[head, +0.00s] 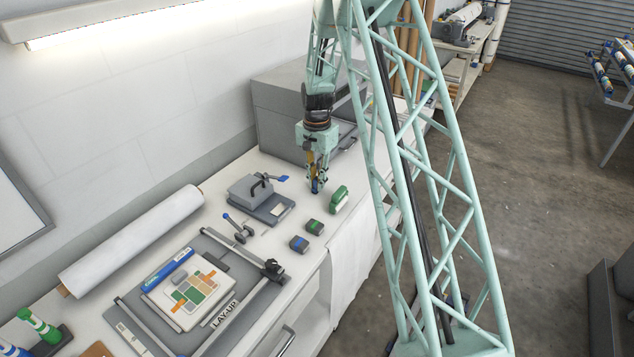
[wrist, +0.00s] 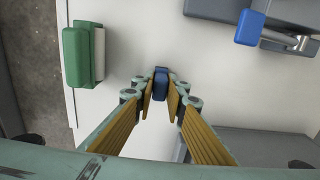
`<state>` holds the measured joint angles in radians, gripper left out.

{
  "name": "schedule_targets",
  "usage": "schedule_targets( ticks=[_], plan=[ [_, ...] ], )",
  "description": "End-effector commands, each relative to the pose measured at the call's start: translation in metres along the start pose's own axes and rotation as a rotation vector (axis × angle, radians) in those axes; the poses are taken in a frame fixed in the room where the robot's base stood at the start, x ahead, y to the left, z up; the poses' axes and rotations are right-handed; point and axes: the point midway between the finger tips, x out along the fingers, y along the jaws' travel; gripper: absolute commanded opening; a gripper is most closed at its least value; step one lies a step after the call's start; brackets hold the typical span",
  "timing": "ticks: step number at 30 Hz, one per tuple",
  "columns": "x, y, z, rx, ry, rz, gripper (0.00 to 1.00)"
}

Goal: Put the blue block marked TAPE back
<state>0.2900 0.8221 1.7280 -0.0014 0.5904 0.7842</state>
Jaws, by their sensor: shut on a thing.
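My gripper (head: 316,187) is over the white worktop, in front of the large grey cabinet-like machine. Its fingers also show in the wrist view (wrist: 161,92), closed on a small dark blue block (wrist: 161,78). The blue block (head: 315,186) shows at the fingertips in the head view, low over the worktop. I cannot tell whether it touches the surface. No TAPE marking is readable in either view.
A green block with a white side (head: 339,199) stands close by, right of the gripper. Two small grey blocks, one blue-topped (head: 299,244) and one green-topped (head: 314,227), sit nearer. A grey hand press (head: 262,208) with a blue-ended lever is left. The large grey machine (head: 283,118) stands behind.

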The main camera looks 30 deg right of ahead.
Motion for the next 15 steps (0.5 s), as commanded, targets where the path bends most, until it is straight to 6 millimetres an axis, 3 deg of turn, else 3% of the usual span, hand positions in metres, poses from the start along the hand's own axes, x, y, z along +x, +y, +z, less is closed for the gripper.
schedule_targets(
  ticks=[13,15],
  plan=[
    [0.0036,0.0001,0.0001,0.0,0.0,0.0,0.04],
    [0.0032,0.0001,0.0001,0.0,0.0,0.0,0.17]
  ],
)
